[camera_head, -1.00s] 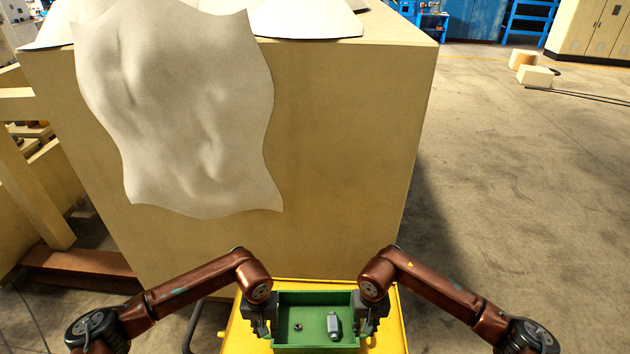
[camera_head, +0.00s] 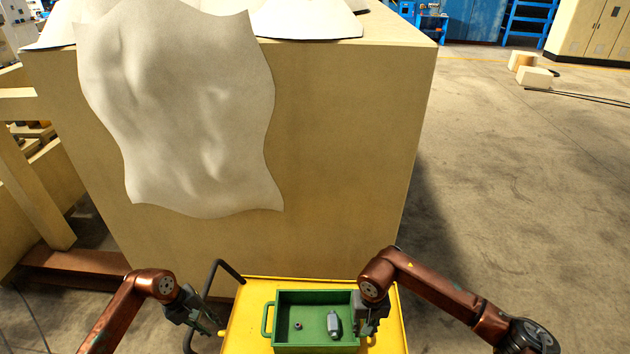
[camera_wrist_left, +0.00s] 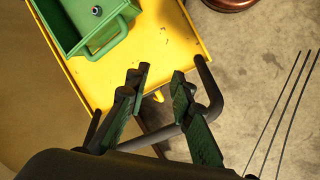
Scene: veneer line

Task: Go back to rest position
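My left gripper (camera_head: 208,322) hangs to the left of the yellow cart (camera_head: 240,325), apart from the green box (camera_head: 315,296). In the left wrist view its two fingers (camera_wrist_left: 158,80) stand apart with nothing between them, over the cart's edge and dark handle. My right gripper (camera_head: 370,328) is at the right side of the green box, where the box's right handle is hidden. Its fingers are too small and covered to tell whether they grip. The box's left handle (camera_head: 267,320) is free.
The box holds a small nut (camera_head: 298,325) and a grey part (camera_head: 333,325). The cart's dark push handle (camera_head: 228,270) is close to my left gripper. A large tan block (camera_head: 340,150) with a draped pale sheet (camera_head: 185,110) stands ahead.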

